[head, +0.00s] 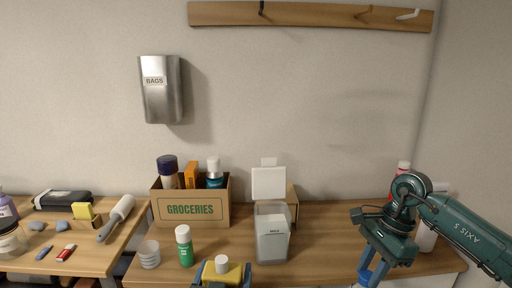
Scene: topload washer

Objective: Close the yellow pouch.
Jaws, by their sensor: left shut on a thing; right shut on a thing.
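The yellow pouch (238,274) is at the bottom edge of the head view, and its lower part is cut off. A white round cap or spout (222,263) shows at its top; I cannot tell whether it is fastened. My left gripper (223,277) has its blue fingers on either side of the pouch and is shut on it. My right gripper (368,277) points down over the right front of the counter, well apart from the pouch. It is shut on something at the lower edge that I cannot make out.
A green bottle (185,248), a ribbed white cup (149,254) and a white lidded container (272,233) stand near the pouch. A groceries box (190,207) is behind. The wooden counter (325,235) is clear between the container and my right arm.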

